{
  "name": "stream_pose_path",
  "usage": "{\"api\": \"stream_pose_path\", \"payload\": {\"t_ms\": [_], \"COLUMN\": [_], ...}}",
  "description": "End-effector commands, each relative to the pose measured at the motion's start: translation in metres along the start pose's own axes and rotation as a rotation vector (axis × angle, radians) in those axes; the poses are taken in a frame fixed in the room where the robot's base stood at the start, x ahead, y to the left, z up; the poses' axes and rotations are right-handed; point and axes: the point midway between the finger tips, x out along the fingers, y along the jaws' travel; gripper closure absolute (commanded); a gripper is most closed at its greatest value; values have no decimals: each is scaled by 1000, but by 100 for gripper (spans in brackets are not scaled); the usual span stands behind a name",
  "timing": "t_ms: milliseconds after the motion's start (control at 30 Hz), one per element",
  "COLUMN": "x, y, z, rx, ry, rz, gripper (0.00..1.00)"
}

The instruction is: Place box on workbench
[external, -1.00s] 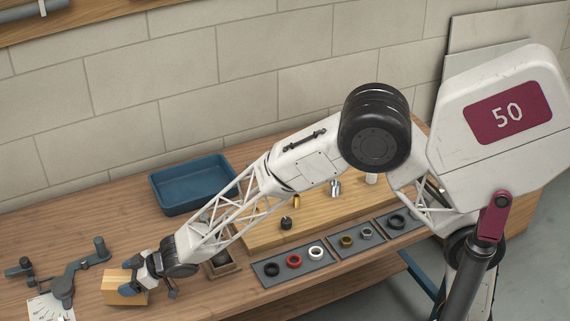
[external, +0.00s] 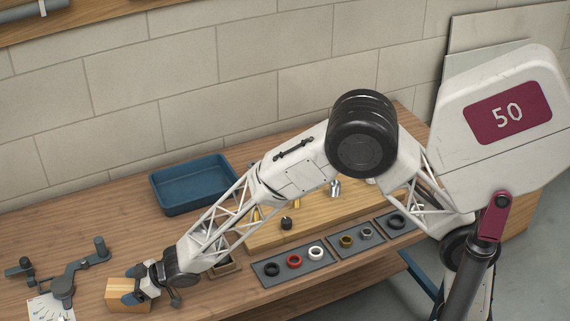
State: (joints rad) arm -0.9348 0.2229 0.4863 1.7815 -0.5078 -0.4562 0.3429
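A light wooden box (external: 126,296) is at the left front of the brown workbench (external: 110,213). It appears to rest on the bench top. My gripper (external: 133,292) is at the box's right and top side, its blue-grey fingertips close against the box. The wrist hides part of the box and the finger gap, so I cannot tell whether the fingers grip it or only stand beside it.
A dark pipe-bending tool (external: 66,278) and a white scale sheet (external: 48,308) lie left of the box. A blue tray (external: 193,184) stands behind. Grey mats with rings (external: 293,262) and a wooden board (external: 330,214) with small fittings are to the right.

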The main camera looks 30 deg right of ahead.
Motion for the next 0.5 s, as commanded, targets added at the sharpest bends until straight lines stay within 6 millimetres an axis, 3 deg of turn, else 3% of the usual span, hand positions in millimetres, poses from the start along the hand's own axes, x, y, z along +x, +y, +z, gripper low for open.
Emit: {"api": "stream_pose_path", "payload": {"t_ms": [100, 500], "x": [0, -3], "y": [0, 0], "z": [-1, -3], "rx": [0, 1], "ry": [1, 1], "rz": [0, 0], "gripper": [0, 0]}}
